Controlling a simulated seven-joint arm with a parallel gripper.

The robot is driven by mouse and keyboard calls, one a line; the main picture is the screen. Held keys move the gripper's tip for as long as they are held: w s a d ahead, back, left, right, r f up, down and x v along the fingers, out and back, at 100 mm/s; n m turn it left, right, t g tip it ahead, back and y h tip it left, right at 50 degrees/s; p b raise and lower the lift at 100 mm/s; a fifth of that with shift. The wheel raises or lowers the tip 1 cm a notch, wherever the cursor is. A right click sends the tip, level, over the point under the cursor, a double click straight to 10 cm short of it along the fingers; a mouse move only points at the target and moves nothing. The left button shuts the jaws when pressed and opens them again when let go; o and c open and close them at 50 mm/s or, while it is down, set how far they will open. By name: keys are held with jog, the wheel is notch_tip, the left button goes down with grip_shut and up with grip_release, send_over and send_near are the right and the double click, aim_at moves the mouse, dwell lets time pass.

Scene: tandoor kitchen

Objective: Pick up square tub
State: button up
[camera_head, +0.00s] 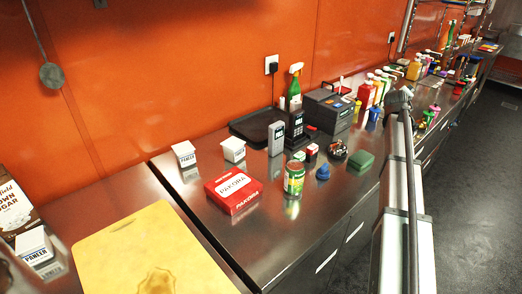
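One white tub (185,153), marked PANEER, is near the wall by the counter seam. A second white tub (233,150) is just to its right. A third white tub (34,247), also marked PANEER, is at the far left beside a brown sugar box. A small green squarish container (361,160) sits near the counter's front edge; I cannot tell what it is. My gripper is not in view.
A red PAKORA box (233,190) lies in front of the two tubs, with a green can (294,178) to its right. A yellow cutting board (148,255) fills the near left. A card terminal (295,128), printer (327,110) and bottles stand farther right. Bare counter lies around the tubs.

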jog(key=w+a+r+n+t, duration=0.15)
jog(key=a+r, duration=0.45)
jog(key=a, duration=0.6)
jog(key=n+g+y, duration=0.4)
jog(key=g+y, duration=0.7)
send_near(233, 142)
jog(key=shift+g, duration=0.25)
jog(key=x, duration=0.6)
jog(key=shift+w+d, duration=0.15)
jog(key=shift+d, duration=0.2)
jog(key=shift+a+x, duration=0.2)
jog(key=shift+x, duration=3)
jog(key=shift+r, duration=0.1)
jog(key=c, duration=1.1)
